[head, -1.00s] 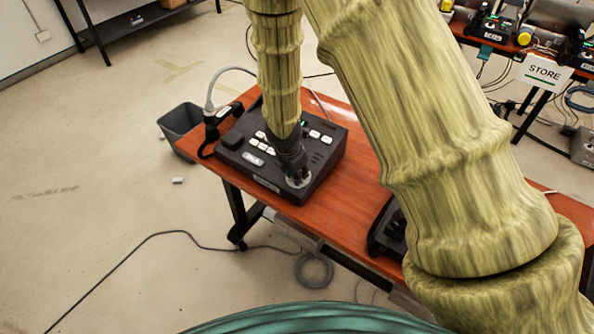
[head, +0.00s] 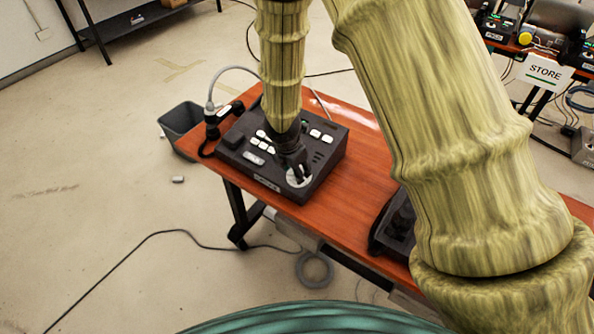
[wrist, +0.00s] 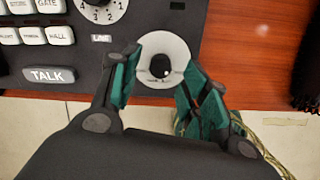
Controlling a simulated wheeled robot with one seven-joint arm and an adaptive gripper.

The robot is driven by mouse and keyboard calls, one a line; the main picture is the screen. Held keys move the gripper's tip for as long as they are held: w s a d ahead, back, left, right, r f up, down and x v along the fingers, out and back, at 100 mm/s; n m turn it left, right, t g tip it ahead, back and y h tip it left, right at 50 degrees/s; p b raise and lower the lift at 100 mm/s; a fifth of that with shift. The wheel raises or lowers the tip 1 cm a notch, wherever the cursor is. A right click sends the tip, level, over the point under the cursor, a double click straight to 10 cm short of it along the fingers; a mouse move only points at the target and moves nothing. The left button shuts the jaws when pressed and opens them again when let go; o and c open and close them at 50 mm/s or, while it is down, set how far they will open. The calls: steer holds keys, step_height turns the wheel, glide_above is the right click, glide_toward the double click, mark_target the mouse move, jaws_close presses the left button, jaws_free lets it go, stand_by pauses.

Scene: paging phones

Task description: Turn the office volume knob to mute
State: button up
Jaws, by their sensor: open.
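A black paging phone (head: 323,170) with white buttons sits on the red-brown table. Near its front right corner is a black knob (wrist: 160,66) on a round white plate (wrist: 150,43); the plate also shows in the head view (head: 297,184). My gripper (wrist: 160,68) is open, with one green-padded finger on each side of the knob. I cannot tell whether the pads touch it. In the head view my gripper (head: 299,174) reaches down over the plate and hides the knob. I cannot read the knob's setting or an office label.
A TALK button (wrist: 49,76), HALL button (wrist: 60,35) and numbered dial (wrist: 101,8) lie left of the fingers. Another black device (head: 390,232) is on the table (head: 352,197) to the right. A grey bin (head: 181,121) stands beyond the left end.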

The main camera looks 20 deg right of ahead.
steer(key=v, duration=0.9)
steer(key=shift+r, duration=0.4)
steer(key=shift+a+f, duration=0.1)
steer(key=s+a+f+m+g+y, duration=0.2)
steer(key=s+f+m+g+y, duration=0.15)
steer(key=s+f+m, duration=1.25)
steer(key=s+d+f+m, duration=0.3)
steer(key=s+d+f, duration=0.1)
steer(key=s+f, duration=0.3)
steer(key=s+d+f+m+t+h, duration=0.1)
steer(key=s+d+f+m, duration=0.3)
steer(key=s+f, duration=0.3)
steer(key=s, duration=0.4)
steer(key=shift+f, duration=0.2)
